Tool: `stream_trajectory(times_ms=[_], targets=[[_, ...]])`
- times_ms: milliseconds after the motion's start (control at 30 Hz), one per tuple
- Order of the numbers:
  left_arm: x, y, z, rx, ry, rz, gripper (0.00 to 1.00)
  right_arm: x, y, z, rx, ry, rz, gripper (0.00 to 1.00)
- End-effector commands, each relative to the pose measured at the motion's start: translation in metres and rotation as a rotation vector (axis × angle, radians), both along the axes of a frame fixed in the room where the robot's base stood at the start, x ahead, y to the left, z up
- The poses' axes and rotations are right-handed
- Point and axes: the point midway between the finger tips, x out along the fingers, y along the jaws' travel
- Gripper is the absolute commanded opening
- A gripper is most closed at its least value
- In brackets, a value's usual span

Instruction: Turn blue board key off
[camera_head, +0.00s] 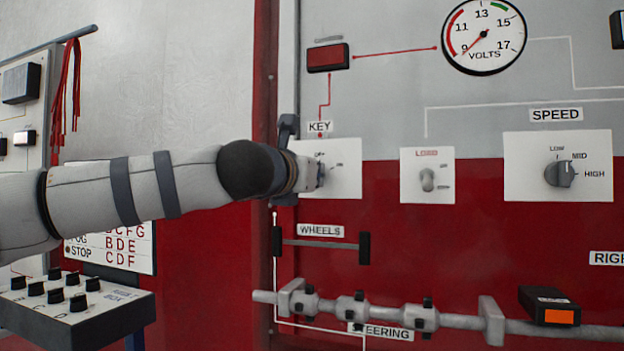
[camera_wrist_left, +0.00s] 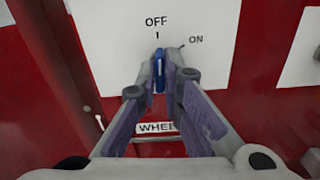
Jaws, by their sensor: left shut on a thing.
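The white key plate (camera_head: 347,180), under the KEY label, is on the red and grey panel and is partly hidden by my left arm in the head view. In the left wrist view the plate (camera_wrist_left: 215,55) shows OFF straight up and ON to the upper right. My left gripper (camera_wrist_left: 162,70) is shut on the blue key (camera_wrist_left: 160,72), between its two fingertips in front of the plate. The key stands about upright, in line with the OFF mark. In the head view my left gripper (camera_head: 312,173) reaches the plate from the left. My right gripper is out of view.
The volts gauge (camera_head: 484,36) has its needle near 9. A LOAD switch (camera_head: 428,180) and a SPEED knob (camera_head: 559,173) are to the right. A steering rod (camera_head: 455,321) runs below. A box with several black knobs (camera_head: 75,308) stands at lower left.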

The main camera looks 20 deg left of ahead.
Motion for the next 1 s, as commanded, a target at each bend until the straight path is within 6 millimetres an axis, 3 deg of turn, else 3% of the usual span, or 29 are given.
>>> stream_trajectory(times_ms=[767,800,867,1000], targets=[[0.0001,0.0005,-0.0002,-0.099,0.004,0.001,0.0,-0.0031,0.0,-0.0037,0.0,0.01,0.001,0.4],[0.0001,0.0005,-0.0002,-0.099,0.004,0.001,0.12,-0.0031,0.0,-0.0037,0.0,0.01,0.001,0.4],[0.0001,0.0005,-0.0002,-0.099,0.004,0.001,0.26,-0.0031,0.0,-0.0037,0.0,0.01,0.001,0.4],[0.0001,0.0003,-0.0002,-0.098,0.004,0.0,0.28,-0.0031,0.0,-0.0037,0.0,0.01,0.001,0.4]])
